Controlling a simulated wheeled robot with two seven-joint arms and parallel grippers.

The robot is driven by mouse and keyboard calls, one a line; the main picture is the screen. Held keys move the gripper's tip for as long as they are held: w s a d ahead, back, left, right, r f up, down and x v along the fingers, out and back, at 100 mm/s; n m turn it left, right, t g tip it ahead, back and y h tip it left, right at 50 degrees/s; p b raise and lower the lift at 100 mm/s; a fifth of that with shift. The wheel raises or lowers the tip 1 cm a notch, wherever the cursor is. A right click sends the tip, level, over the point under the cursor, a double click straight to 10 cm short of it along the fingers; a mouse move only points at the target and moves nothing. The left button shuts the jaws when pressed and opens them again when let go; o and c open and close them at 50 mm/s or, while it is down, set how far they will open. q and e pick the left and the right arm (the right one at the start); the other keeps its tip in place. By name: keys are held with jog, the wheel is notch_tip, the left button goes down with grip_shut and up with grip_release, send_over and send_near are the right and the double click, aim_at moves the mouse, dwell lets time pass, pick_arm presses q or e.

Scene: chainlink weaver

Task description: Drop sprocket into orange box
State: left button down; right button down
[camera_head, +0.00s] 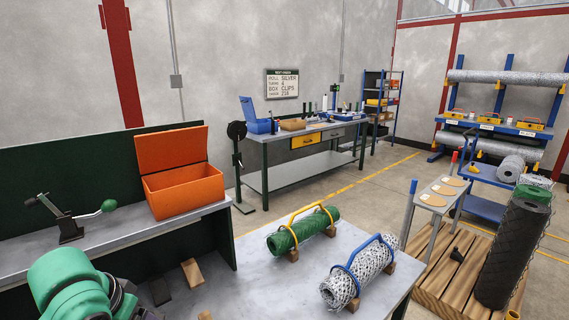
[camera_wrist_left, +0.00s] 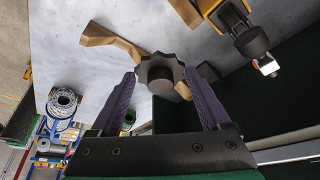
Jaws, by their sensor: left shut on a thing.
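The orange box (camera_head: 183,191) stands on the grey bench at the left in the head view, its lid raised behind it and its top open. The dark toothed sprocket (camera_wrist_left: 160,73) with a round hub shows in the left wrist view between the two fingers of my left gripper (camera_wrist_left: 159,80), which is shut on it. In the head view my green left arm (camera_head: 70,285) comes in at the lower left, in front of and below the box; its fingers and the sprocket cannot be made out there. My right gripper is not in view.
A lever tool with a green handle (camera_head: 68,222) stands on the bench left of the box. A green mesh roll (camera_head: 303,230) and a silver mesh roll (camera_head: 352,280) lie on the near table, with wooden blocks (camera_head: 192,272) at its left. The bench right of the box is narrow.

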pick_arm(q)
jog(key=shift+n, duration=0.6)
jog(key=s+d+f, duration=0.1)
jog(key=d+f, duration=0.2)
jog(key=f, duration=0.1)
jog(key=s+d+f, duration=0.2)
jog(key=d+f, duration=0.2)
jog(key=s+d+f, duration=0.2)
jog(key=d+f, duration=0.2)
jog(key=shift+f, duration=0.15)
jog(key=shift+s+d+y, duration=0.25)
jog(key=shift+y, duration=0.05)
jog(key=shift+w+a, duration=0.15)
jog(key=shift+a, duration=0.05)
